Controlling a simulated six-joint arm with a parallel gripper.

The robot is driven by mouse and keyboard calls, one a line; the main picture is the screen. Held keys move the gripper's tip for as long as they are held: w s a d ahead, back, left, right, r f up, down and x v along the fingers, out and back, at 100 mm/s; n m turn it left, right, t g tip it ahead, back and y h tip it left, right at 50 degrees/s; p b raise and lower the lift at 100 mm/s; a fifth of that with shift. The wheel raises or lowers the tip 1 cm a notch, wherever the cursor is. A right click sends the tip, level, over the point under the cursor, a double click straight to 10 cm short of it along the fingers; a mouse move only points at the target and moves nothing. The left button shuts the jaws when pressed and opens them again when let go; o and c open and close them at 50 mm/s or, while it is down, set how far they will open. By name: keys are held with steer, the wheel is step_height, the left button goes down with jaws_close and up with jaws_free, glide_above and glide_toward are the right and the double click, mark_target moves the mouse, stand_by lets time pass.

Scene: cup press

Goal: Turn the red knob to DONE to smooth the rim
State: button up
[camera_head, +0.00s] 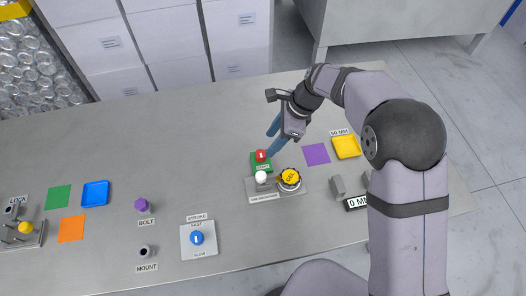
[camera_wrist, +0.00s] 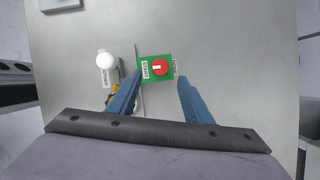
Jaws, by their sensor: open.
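The red knob (camera_head: 261,156) sits on a small green plate (camera_head: 255,169) with white labels, on the grey table. In the wrist view the red knob (camera_wrist: 159,67) shows a white pointer mark, and the green plate (camera_wrist: 148,77) carries a START label at its left and a DONE label at its right. My gripper (camera_head: 271,142) is open above and just behind the knob. In the wrist view its two blue fingers (camera_wrist: 160,80) are apart, with the knob between and slightly beyond their tips. Nothing is held. I cannot tell how high the fingertips are above the knob.
A white ball-topped post (camera_head: 261,177) and a yellow dial (camera_head: 289,177) stand on a grey plate close in front of the knob. A purple square (camera_head: 316,154) and a yellow tray (camera_head: 346,147) lie to the right. A blue knob (camera_head: 196,238) sits front left. The table behind is clear.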

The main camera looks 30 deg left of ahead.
mark_target(262, 153)
steer(key=shift+p+x, duration=0.65)
steer(key=shift+x, duration=3.05)
steer(key=c, duration=1.1)
